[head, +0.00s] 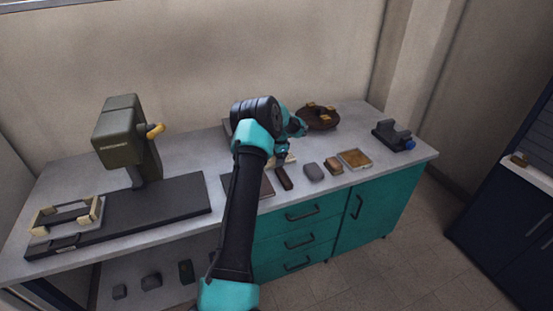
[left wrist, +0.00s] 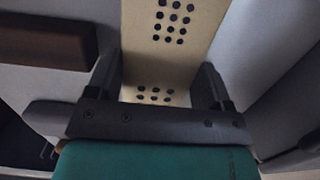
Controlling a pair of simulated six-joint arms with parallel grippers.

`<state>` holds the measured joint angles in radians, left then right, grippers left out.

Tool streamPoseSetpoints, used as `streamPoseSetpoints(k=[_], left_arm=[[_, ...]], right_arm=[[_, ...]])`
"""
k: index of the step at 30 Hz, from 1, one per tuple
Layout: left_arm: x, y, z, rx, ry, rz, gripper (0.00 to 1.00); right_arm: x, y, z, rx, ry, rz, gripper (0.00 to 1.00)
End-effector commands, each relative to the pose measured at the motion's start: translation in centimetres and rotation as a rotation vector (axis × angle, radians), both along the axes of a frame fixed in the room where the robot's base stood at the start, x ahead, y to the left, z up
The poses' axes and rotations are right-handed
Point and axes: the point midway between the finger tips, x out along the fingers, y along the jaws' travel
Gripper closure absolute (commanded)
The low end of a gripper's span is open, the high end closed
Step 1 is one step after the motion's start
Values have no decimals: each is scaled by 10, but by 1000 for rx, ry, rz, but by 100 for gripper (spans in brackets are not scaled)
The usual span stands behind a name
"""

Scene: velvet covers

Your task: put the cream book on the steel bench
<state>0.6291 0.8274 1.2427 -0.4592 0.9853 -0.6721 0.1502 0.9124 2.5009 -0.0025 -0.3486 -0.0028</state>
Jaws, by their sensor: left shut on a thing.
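The cream book (left wrist: 165,55) is a pale slab with rows of black dots in the left wrist view. My left gripper (left wrist: 156,88) is shut on it, with one finger on each side. In the head view, a small cream part (head: 289,160) shows below my left gripper (head: 282,154); my arm hides most of it. The steel bench (head: 190,172) has a grey top and teal drawers. The held book is over or on this bench; I cannot tell whether it touches the top. My right gripper is not in view.
A green-black machine (head: 122,140) stands on a dark base at the left. A round brown stand (head: 318,118) is behind. Dark cabinets (head: 510,225) are at right.

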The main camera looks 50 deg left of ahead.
Motion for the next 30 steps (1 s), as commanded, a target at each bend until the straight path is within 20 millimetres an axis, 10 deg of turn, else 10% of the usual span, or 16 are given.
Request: streamPoseSetpoints(k=[7,8,10,30], left_arm=[[0,0,-3,0,0,0,54],[0,0,-2,0,0,0,23],[0,0,-2,0,0,0,17],[5,-1,42,2,-3,1,16]], right_arm=[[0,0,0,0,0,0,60],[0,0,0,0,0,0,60],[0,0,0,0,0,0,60],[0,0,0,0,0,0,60]])
